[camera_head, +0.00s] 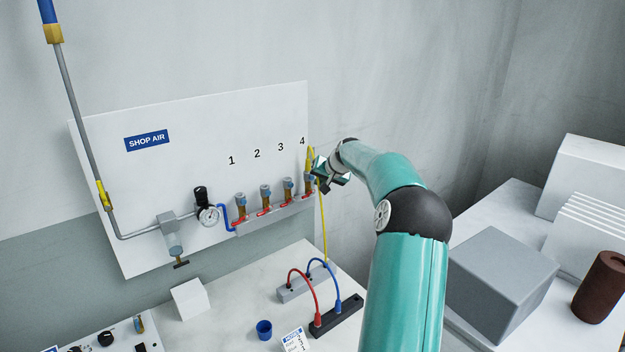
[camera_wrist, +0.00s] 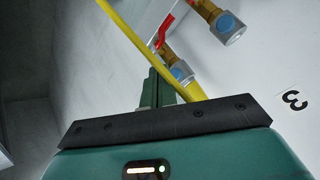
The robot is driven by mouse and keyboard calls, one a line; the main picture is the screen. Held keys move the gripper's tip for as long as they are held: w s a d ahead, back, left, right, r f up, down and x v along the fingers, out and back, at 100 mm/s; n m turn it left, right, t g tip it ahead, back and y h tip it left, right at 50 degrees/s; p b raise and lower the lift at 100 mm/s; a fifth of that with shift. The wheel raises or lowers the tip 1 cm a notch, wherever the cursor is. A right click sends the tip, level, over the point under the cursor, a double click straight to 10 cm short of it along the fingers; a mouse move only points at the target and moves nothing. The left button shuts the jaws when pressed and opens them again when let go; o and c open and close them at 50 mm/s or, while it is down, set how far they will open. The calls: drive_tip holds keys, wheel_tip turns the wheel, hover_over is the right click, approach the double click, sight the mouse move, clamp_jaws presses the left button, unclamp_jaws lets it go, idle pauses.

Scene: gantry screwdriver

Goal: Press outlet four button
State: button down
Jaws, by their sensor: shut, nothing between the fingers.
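Outlet four (camera_head: 309,187) is the rightmost brass outlet on the white panel, below the printed 4. My gripper (camera_head: 318,179) is just right of it and partly covers it. In the wrist view, my shut, empty gripper (camera_wrist: 158,78) points at an outlet with a blue-grey collar and button (camera_wrist: 181,72), which I take to be outlet four. The fingers and a yellow hose partly hide that button. I cannot tell whether the fingertips touch it. The yellow hose (camera_head: 323,225) hangs down from beside outlet four and crosses in front of my gripper in the wrist view (camera_wrist: 135,38).
Outlet three (camera_head: 287,188) is close to the left and shows in the wrist view (camera_wrist: 228,27). Each outlet has a red lever. A gauge (camera_head: 208,215) is left of them. Wall space right of the panel is clear.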

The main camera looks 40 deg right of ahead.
drive_tip(key=shift+w, duration=0.1)
drive_tip(key=shift+w, duration=0.3)
drive_tip(key=shift+w+d, duration=0.15)
drive_tip(key=shift+w, duration=0.3)
idle(0.9)
drive_tip(key=shift+s, duration=0.85)
drive_tip(key=shift+s+a, duration=0.25)
drive_tip(key=shift+s, duration=1)
drive_tip(key=shift+s+a, duration=0.2)
drive_tip(key=shift+s, duration=1.05)
